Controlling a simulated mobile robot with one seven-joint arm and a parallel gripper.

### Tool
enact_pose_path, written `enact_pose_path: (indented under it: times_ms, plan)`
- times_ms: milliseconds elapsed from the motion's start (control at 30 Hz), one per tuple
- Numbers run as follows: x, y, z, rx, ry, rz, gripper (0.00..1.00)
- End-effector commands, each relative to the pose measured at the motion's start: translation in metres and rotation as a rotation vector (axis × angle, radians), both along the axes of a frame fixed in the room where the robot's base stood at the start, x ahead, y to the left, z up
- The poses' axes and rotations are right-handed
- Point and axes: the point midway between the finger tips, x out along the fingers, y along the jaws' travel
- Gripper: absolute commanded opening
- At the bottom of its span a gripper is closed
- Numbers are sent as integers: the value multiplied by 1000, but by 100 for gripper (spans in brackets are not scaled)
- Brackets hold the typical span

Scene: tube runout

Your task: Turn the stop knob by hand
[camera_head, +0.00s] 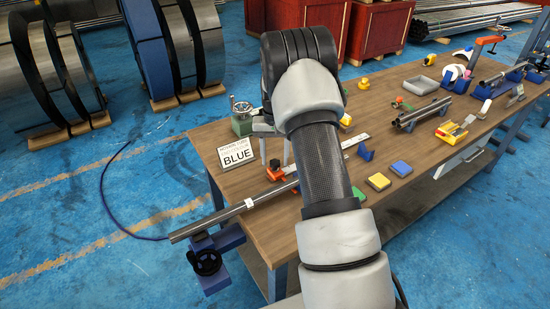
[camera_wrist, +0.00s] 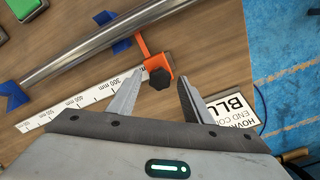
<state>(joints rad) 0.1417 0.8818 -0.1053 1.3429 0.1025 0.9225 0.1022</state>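The black stop knob (camera_wrist: 160,79) sits on an orange stop bracket (camera_wrist: 153,50) in the wrist view. The bracket stands beside a steel tube (camera_wrist: 85,45) and at the end of a white millimetre ruler (camera_wrist: 92,95). My gripper (camera_wrist: 162,75) is open, with one finger on each side of the knob in the picture. I cannot tell whether the fingers are level with the knob or above it.
A white sign reading BLUE (camera_head: 238,154) stands left of the stop; it also shows near the right finger in the wrist view (camera_wrist: 235,108). A green device with a handwheel (camera_head: 242,118) stands behind.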

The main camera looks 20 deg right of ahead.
Motion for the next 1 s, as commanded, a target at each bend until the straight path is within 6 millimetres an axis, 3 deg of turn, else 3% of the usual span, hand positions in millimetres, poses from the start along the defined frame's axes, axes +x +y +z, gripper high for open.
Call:
enact_pose_path:
  times_ms: [367,833,1000]
  plan:
    - [0,0,6,0,-1,-3,45]
    - [0,0,53,0,-1,-3,45]
    - [0,-1,61,0,-1,-4,45]
